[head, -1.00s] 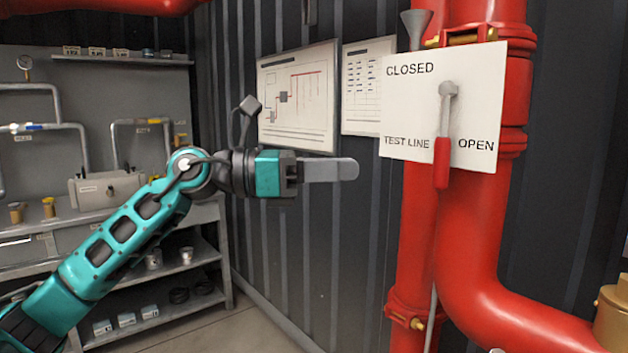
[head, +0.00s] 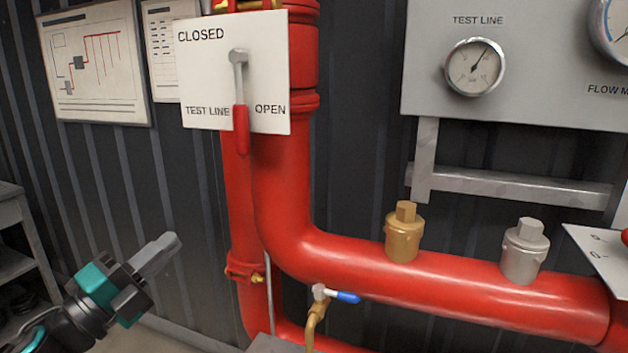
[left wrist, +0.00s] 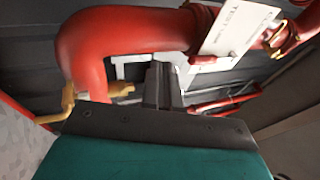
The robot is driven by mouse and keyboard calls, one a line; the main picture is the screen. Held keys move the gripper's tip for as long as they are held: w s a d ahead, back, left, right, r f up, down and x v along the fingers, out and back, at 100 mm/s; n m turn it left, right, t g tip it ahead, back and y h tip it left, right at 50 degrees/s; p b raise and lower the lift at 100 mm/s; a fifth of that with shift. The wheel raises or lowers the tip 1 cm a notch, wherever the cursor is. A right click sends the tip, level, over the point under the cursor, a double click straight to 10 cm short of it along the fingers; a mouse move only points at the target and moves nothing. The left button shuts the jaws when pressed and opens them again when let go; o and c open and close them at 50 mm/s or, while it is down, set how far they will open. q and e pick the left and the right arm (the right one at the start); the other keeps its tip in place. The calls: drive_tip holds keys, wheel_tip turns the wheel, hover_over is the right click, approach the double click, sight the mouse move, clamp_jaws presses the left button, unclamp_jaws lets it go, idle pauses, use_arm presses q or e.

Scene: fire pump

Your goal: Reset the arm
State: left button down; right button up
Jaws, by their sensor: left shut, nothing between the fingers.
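My left gripper (head: 160,252) is at the lower left of the head view, in front of the dark ribbed wall. Its fingers are together with nothing between them, and they point up and to the right. It is below and left of the test line lever (head: 240,125), apart from it. In the left wrist view the gripper (left wrist: 163,80) shows against the red pipe (left wrist: 120,45). The lever has a red handle and hangs down on the white CLOSED/OPEN sign (head: 205,75). My right gripper is not in view.
Red pipes (head: 290,190) run down and then right. A brass cap (head: 404,235), a silver cap (head: 524,252) and a blue-handled small valve (head: 340,296) stick out from them. A gauge panel (head: 550,100) hangs at the upper right. Shelving (head: 18,215) stands at the left edge.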

use_arm(q)
wheel_tip(320, 180, down, 12)
drive_tip(key=s+n+y+p, duration=0.1)
drive_tip(key=s+n+y, duration=0.2)
drive_tip(key=n+y, duration=0.6)
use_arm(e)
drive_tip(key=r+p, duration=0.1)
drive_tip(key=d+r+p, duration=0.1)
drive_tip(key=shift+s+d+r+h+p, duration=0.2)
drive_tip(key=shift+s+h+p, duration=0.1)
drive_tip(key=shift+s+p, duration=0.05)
use_arm(q)
drive_tip(key=s+d+f+n+g, duration=0.2)
drive_tip(key=s+f+n+g, duration=0.1)
drive_tip(key=s+f+n, duration=0.4)
drive_tip(key=s+d+f+n+g+y, duration=0.1)
drive_tip(key=s+d+f+n+g, duration=0.2)
drive_tip(key=s+f+n, duration=0.4)
wheel_tip(320, 180, down, 5)
drive_tip(key=shift+s+f+g+y, duration=0.1)
drive_tip(key=shift+s+g+y, duration=0.35)
drive_tip(key=shift+s, duration=0.8)
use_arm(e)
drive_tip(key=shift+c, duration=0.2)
